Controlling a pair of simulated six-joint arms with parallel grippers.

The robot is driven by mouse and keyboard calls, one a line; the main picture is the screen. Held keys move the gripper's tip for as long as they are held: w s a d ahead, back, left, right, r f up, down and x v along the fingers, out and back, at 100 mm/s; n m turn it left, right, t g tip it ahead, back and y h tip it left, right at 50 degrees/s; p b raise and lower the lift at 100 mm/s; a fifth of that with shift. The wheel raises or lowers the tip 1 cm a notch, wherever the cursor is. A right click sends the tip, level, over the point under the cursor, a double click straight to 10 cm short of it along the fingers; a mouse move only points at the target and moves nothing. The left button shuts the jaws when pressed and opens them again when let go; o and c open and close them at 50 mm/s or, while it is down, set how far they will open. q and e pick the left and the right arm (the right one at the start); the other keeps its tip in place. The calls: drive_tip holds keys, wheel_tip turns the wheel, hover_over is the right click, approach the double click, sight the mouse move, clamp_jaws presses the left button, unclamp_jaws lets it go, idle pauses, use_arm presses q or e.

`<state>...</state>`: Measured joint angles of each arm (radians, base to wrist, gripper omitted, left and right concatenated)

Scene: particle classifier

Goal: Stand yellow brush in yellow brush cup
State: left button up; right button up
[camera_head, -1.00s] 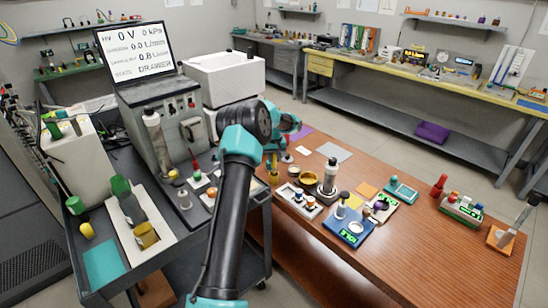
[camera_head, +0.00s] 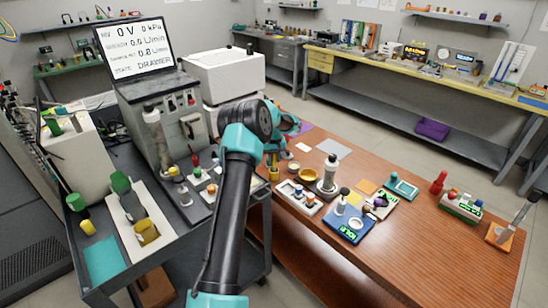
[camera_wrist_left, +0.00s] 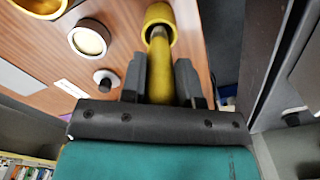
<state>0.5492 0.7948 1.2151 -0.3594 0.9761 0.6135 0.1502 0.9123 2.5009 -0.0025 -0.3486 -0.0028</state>
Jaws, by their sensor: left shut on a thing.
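My left gripper (camera_wrist_left: 163,78) is shut on the yellow brush (camera_wrist_left: 160,82), with a dark finger on each side of its handle. The yellow brush cup (camera_wrist_left: 151,13) lies just beyond the fingertips in the left wrist view. The far end of the brush overlaps the cup's opening; how deep it sits inside I cannot tell. In the head view the yellow cup and brush (camera_head: 274,173) show small at the table's left edge, under my left gripper (camera_head: 275,157), which my own arm partly hides. My right gripper is not in view.
The table's front right is clear.

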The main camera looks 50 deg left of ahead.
sight(274, 168)
use_arm(q)
drive_tip(key=shift+f, duration=1.7)
drive_tip(key=o, duration=1)
wheel_tip(274, 168, up, 17)
drive_tip(key=shift+r, duration=0.2)
idle(0.9)
